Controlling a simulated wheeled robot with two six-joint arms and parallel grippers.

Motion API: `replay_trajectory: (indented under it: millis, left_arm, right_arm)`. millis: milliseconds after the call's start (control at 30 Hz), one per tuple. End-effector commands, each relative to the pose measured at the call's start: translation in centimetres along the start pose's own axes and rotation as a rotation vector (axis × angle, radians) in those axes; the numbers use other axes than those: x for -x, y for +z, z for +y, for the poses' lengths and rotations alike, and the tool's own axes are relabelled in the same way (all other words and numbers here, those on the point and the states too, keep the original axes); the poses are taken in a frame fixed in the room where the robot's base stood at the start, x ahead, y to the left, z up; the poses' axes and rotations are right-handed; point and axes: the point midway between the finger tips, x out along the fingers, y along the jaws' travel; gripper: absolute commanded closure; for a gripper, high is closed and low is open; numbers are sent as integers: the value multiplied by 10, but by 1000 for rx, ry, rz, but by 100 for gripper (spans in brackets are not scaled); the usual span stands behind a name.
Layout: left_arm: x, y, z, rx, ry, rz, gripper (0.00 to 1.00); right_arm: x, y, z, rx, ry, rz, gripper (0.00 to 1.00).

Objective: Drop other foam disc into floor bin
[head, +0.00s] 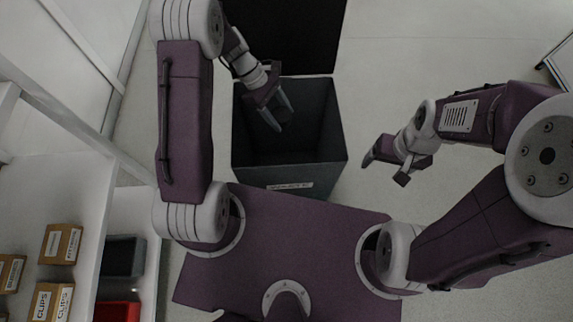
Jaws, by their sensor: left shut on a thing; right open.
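The dark grey floor bin (318,174) stands open on the floor in front of my base, with a label on its near wall. My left gripper (278,116) reaches in over the bin's opening, fingers pointing down toward its inside. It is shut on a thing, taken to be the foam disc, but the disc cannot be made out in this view. My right gripper (386,167) is open and empty, in the air to the right of the bin and apart from it.
The bin's black lid (300,35) stands raised at the far side. A white shelf (62,190) at left holds several cardboard boxes (61,244), a dark grey tray (123,256) and a red tray (117,311). Floor right of the bin is clear.

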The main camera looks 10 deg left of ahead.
Motion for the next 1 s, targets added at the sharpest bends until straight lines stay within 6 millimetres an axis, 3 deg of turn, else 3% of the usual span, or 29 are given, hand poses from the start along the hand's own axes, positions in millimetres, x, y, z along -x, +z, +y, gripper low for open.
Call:
replay_trajectory:
  millis: [233,267,333,367,667,767,1000]
  left_arm:
    - [-1,-1,0,0,0,0,81]
    - [-1,-1,0,0,0,0,41]
    - [-1,-1,0,0,0,0,22]
    - [-1,-1,0,0,0,0,18]
    - [0,-1,0,0,0,0,18]
    - [15,1,1,0,2,1,18]
    - [69,2,1,1,3,2,18]
  right_arm:
    - [-2,0,0,0,0,0,22]
    - [-2,0,0,0,0,0,22]
    - [-2,0,0,0,0,0,22]
    - [-2,0,0,0,0,0,22]
    - [-1,0,0,0,0,0,22]
    - [8,-1,0,0,0,0,22]
    - [33,-4,-1,0,0,0,22]
